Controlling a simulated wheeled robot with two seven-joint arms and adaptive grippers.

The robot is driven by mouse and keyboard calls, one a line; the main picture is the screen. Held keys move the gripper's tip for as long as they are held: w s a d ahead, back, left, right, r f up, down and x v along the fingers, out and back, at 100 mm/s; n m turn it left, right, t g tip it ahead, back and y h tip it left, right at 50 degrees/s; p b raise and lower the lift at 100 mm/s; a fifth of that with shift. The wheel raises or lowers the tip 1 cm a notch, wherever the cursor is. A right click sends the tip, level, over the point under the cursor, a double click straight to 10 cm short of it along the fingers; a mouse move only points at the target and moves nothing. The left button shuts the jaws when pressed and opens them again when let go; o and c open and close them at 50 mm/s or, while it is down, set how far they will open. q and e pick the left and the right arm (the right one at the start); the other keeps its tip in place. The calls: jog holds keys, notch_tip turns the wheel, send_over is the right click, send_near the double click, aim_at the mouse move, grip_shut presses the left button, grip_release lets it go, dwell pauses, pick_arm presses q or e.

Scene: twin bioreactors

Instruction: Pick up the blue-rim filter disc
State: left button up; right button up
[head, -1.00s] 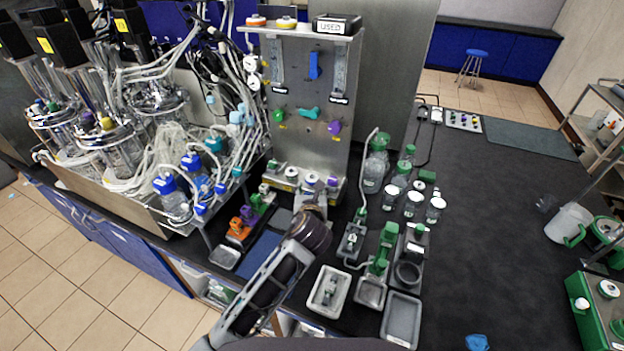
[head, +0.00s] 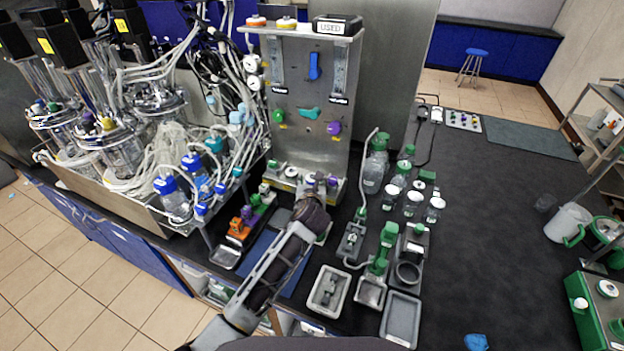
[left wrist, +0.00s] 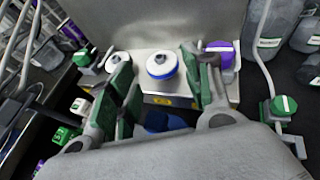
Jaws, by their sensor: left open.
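The blue-rim filter disc (left wrist: 162,66) has a white top and a blue edge. In the left wrist view it sits on a metal ledge (left wrist: 168,92). My left gripper (left wrist: 157,85) is open, its two green-padded fingers on either side of the disc in that view, with no visible grip on it. In the head view the gripper (head: 316,188) is at the foot of the upright metal panel (head: 309,95), and its wrist covers part of the ledge. A purple-rim disc (left wrist: 220,47) is partly hidden behind the right-hand finger. My right gripper is not in view.
Another white-topped disc (head: 291,172) is on the ledge, to the left. Green-capped bottles (head: 374,173) and tubing stand close on the right. Bioreactor vessels (head: 112,145) and tubing crowd the left.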

aim_at(312, 176)
pick_arm(q)
jog(key=shift+w, duration=0.1)
jog(key=shift+p+x, duration=0.3)
jog(key=shift+x, duration=2.2)
jog(key=shift+d+r, duration=0.1)
jog(key=shift+r, duration=0.05)
jog(key=shift+c, duration=0.3)
jog(key=c, duration=0.4)
